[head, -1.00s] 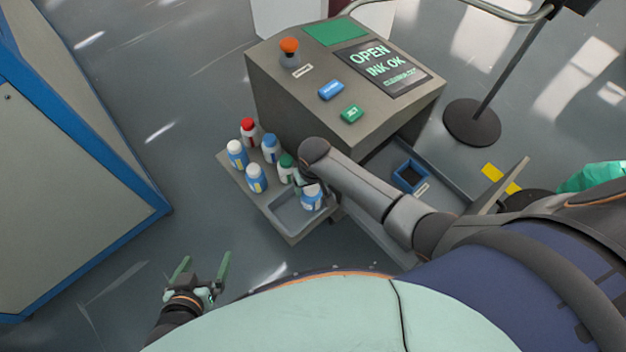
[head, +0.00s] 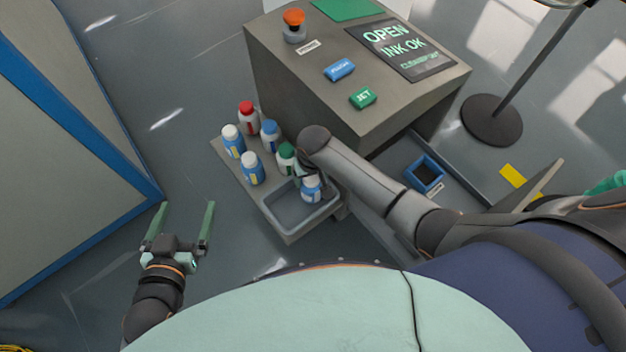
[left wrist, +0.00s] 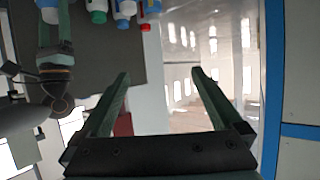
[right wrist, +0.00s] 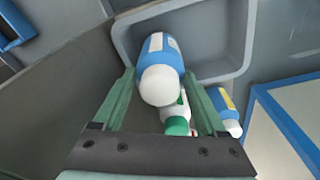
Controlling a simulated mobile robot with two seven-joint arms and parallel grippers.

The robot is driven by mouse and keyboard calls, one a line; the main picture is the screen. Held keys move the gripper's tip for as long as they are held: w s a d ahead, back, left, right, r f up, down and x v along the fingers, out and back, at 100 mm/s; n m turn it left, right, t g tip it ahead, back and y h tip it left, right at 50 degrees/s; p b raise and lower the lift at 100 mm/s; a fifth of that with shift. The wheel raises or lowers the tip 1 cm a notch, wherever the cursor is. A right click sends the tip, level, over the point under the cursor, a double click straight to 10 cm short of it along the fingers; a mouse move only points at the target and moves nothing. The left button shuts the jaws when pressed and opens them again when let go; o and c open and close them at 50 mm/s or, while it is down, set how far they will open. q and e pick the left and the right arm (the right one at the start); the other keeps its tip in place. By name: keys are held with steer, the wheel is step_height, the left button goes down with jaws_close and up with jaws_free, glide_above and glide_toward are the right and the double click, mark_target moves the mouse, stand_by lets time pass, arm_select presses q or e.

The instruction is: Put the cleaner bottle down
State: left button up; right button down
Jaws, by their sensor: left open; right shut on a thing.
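The cleaner bottle (head: 312,189), blue with a white label, is in my right gripper (head: 308,177) at the grey shallow tray (head: 284,226) on the side shelf. In the right wrist view the bottle (right wrist: 163,58) with its white cap sits between the fingers, over or in the tray recess (right wrist: 236,40). I cannot tell whether its base touches the tray floor. My right forearm and wrist hide part of the bottle in the head view. My left gripper (head: 185,212) is open and empty over the floor, left of the shelf.
Several other bottles stand behind the tray, including a green-capped (head: 286,157) and a red-capped one (head: 249,116). The grey machine (head: 300,85) rises beside the shelf. A blue-edged cabinet (head: 70,150) stands at left. A small blue bin (head: 425,173) is at right.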

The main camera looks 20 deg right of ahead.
arm_select(q)
step_height(320, 180, up, 7)
steer(key=w+m+t+h+b, duration=0.1)
steer(key=w+t, duration=0.1)
steer(key=t, duration=0.1)
steer(key=shift+w+d+r+t, duration=0.15)
steer(key=shift+w+d+t, duration=0.15)
steer(key=shift+w, duration=0.1)
arm_select(e)
steer(key=shift+f, duration=0.7)
arm_select(q)
steer(key=shift+r, duration=0.15)
arm_select(e)
steer(key=shift+f, duration=0.15)
jaws_free()
